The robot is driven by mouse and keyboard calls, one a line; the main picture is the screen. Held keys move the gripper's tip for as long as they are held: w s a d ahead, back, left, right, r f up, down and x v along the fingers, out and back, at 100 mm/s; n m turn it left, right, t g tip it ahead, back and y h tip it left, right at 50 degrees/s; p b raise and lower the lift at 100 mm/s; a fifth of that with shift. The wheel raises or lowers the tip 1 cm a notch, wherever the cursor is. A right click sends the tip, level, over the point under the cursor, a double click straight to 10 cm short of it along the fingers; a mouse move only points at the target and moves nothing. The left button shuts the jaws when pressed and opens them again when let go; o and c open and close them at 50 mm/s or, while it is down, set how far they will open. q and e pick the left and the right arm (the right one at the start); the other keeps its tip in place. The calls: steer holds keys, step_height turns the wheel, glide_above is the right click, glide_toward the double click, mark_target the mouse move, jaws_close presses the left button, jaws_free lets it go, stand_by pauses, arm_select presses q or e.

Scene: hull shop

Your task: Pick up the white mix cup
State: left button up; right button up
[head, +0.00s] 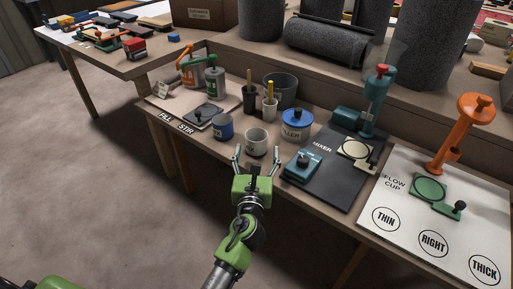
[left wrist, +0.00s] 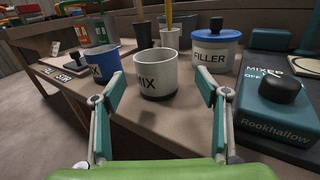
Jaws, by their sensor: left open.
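The white mix cup (head: 257,143) stands upright near the bench's front edge in the head view. In the left wrist view the white mix cup (left wrist: 157,75) is in the centre, with "MIX" lettered on its side. My left gripper (head: 256,154) is open, its two fingers pointing at the cup from the front. In the left wrist view the left gripper's fingertips (left wrist: 161,85) are spread to either side of the cup with gaps visible. It holds nothing. My right gripper does not show.
A blue cup (head: 223,127) stands just left of the mix cup. The blue-lidded filler pot (head: 297,124) is to its right, with the teal mixer box (head: 301,166) in front. Behind are a white holder (head: 269,112) with a yellow-handled tool and a dark bucket (head: 281,90).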

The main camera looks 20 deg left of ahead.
mark_target(257, 131)
arm_select(q)
steer(key=x, duration=0.3)
steer(key=b+x, duration=0.1)
steer(key=x, duration=0.2)
steer(key=shift+w+a+r, duration=0.25)
steer(key=shift+w+a, duration=0.05)
steer(key=shift+a, duration=0.05)
steer(key=c, duration=1.2)
